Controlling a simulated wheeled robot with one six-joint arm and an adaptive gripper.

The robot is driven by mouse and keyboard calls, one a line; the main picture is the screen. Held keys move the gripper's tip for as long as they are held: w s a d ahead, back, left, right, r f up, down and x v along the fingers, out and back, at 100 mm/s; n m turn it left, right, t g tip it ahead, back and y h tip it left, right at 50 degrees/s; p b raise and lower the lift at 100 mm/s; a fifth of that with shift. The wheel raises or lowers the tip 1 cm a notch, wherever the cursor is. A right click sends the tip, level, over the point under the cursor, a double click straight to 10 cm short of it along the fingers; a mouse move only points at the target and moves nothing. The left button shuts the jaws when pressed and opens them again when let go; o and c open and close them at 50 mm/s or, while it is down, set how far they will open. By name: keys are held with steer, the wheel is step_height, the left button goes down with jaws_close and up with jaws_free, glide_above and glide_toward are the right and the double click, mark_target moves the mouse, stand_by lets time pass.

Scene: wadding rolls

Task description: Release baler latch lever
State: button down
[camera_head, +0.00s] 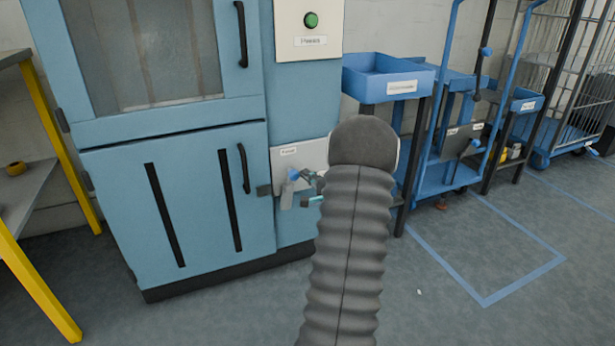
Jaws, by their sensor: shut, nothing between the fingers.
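The blue baler (190,200) stands at the left, its upper and lower doors closed. A pale latch plate (309,152) with a small label is on its front, right of the lower door. The latch lever, with a blue part (293,174), shows small on that plate. My gripper (304,182) is shut and empty at the latch, mostly hidden behind my dark ribbed arm. I cannot tell whether it touches the lever.
A green button (311,20) is on a panel above the latch. Blue bins and trolleys (388,78) stand close on the right, before a wire cage (560,75). A yellow-legged bench (50,130) is at far left. The floor square (485,302) at right is clear.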

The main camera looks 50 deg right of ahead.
steer(key=s+d, duration=0.1)
steer(key=s, duration=1)
steer(key=shift+s+d+r, duration=0.2)
steer(key=shift+r, duration=0.05)
stand_by(0.4)
